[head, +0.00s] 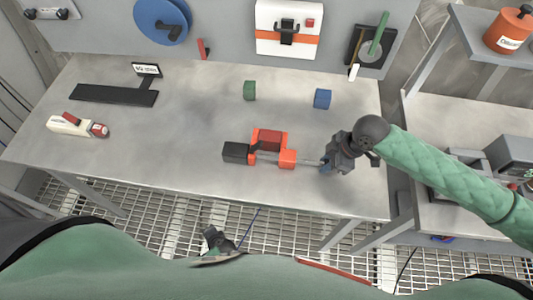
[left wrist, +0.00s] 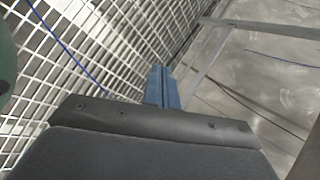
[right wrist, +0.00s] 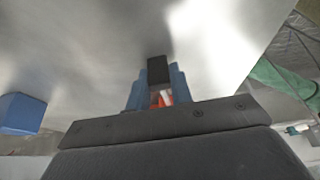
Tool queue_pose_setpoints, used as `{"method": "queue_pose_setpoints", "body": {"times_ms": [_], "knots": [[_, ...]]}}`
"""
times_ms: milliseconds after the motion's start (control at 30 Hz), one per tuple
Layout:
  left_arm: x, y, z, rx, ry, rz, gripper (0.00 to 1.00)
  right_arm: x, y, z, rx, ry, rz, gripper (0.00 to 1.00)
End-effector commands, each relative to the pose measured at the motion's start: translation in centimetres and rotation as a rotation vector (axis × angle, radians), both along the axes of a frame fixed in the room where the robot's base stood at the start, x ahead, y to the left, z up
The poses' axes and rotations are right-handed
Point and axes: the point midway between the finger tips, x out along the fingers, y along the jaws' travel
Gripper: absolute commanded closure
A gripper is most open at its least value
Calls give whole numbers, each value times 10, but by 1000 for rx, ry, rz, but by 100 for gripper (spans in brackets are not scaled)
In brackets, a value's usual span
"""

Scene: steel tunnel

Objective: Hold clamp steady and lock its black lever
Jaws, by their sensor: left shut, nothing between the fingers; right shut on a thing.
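The orange clamp (head: 270,140) lies on the workbench (head: 190,140) near its front edge. A black block (head: 236,152) is at its left end, and a thin grey bar runs right. My right gripper (head: 325,164) is shut at the right end of this bar. In the right wrist view a black piece (right wrist: 158,70) sits between its blue fingers, with a bit of orange below; I cannot tell whether this piece is the lever. My left gripper (head: 214,240) is empty, below the front edge over the floor grating. Its blue fingers (left wrist: 162,88) are together in the left wrist view.
A green block (head: 249,90) and a blue block (head: 322,98) stand behind the clamp. A white and red tool (head: 77,126) and a black keyboard-like slab (head: 113,95) lie on the left. A side bench (head: 450,120) is on the right. The bench's middle left is clear.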

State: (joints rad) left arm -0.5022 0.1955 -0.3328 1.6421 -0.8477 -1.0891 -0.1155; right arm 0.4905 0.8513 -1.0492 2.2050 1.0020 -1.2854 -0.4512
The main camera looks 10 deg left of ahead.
Motion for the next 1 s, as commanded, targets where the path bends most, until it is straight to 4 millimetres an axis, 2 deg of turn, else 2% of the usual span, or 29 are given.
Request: {"method": "queue_pose_setpoints", "body": {"times_ms": [33, 267, 500, 600, 700, 1000], "knots": [[3, 2, 22, 57, -21, -20, 100, 0, 0, 0, 0, 0, 0, 100], [13, 9, 135, 344, -141, -62, 100, 0, 0, 0, 0, 0, 0, 100], [3, 9, 261, 605, -300, -27, 100, 0, 0, 0, 0, 0, 0, 100], [-4, 8, 300, 680, -356, 1, 100, 0, 0, 0, 0, 0, 0, 100], [-12, 7, 331, 733, -398, 27, 100, 0, 0, 0, 0, 0, 0, 100], [-31, 0, 398, 838, -499, 82, 100, 0, 0, 0, 0, 0, 0, 100]]}}
